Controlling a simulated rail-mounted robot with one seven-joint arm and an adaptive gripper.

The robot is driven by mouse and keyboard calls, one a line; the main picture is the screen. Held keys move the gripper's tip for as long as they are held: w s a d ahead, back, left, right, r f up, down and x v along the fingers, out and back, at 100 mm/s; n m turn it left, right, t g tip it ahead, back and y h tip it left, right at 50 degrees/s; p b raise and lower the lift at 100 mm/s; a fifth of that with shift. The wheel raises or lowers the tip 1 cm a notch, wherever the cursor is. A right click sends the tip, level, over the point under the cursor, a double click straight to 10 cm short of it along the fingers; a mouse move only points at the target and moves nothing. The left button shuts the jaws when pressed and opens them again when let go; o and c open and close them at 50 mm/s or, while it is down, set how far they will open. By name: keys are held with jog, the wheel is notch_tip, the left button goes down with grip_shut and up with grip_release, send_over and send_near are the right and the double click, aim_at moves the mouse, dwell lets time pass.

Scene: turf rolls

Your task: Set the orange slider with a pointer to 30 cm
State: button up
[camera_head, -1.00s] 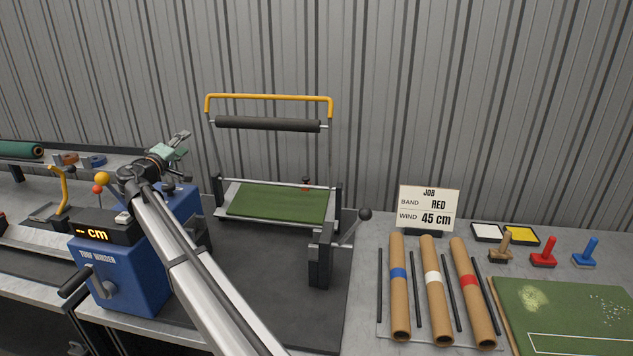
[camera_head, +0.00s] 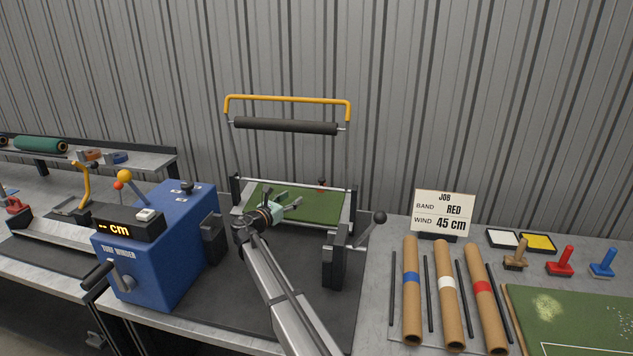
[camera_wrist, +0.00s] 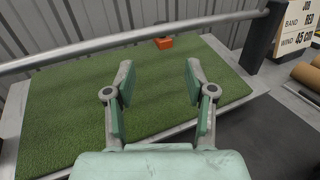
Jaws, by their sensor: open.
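In the head view the slider (camera_head: 321,188) is tiny at the back of the bed. Its pointer and any scale marks cannot be made out. My gripper (camera_head: 291,206) is open and empty over the turf. In the wrist view its two fingers (camera_wrist: 159,66) point toward the slider, which lies beyond their tips.
The blue turf winder (camera_head: 165,245) stands left, its display showing "-- cm". A yellow-handled roller (camera_head: 287,125) hangs above the bed. A black-knobbed lever (camera_head: 370,232) is to the right. The job card (camera_head: 443,215) reads RED, 45 cm. Banded tubes (camera_head: 446,300) lie further right.

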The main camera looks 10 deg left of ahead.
aim_at(319, 181)
jog(key=shift+w+d+f, duration=0.1)
jog(key=shift+w+d, duration=0.05)
jog(key=shift+d, duration=0.1)
jog(key=p+x, duration=0.4)
jog(key=x, duration=1.1)
jog(key=shift+w+p, duration=0.2)
jog(key=shift+p, duration=0.1)
jog(key=shift+x, duration=0.8)
